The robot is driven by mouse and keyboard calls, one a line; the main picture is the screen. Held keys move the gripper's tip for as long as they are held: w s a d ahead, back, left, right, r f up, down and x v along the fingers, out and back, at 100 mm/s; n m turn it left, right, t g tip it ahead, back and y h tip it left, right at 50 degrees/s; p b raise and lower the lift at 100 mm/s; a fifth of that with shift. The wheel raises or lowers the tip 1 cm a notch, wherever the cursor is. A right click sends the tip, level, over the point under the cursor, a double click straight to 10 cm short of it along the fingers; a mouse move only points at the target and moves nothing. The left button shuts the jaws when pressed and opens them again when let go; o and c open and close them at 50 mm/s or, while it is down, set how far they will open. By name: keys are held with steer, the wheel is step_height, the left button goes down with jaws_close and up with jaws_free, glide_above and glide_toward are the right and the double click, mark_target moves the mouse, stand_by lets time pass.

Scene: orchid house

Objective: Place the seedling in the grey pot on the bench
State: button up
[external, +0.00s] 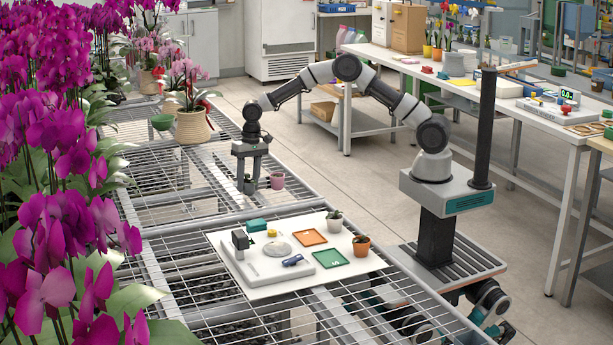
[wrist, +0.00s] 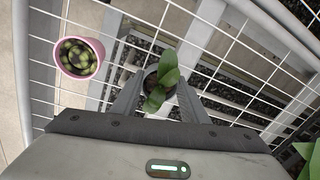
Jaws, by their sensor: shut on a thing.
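My gripper (external: 249,186) is low over the wire-mesh bench (external: 190,245), left of a pink pot (external: 277,181). In the wrist view its two fingers are shut on a small dark grey pot with a green-leaved seedling (wrist: 166,72). The leaves cover much of the pot's top. The mesh shows around and below the pot; I cannot tell whether its base touches it. Another small greyish pot with a plant (external: 335,222) stands on the white board, apart from my gripper.
The pink pot also shows in the wrist view (wrist: 80,57), close beside the held pot. The white board (external: 235,275) carries trays, tools and a terracotta pot (external: 361,246). A beige ribbed pot (external: 193,126) and a green bowl (external: 162,122) stand farther back. Magenta orchids (external: 45,130) crowd the left.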

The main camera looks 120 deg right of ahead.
steer(key=o, duration=1.1)
steer(key=r+p, duration=0.1)
steer(key=r, duration=0.3)
steer(key=s+r, duration=0.1)
steer(key=r, duration=0.3)
steer(key=r+p, duration=0.1)
steer(key=r, duration=0.3)
steer(key=shift+s+d+r+p, duration=0.1)
steer(key=shift+s+d+p, duration=0.05)
steer(key=shift+p, duration=0.15)
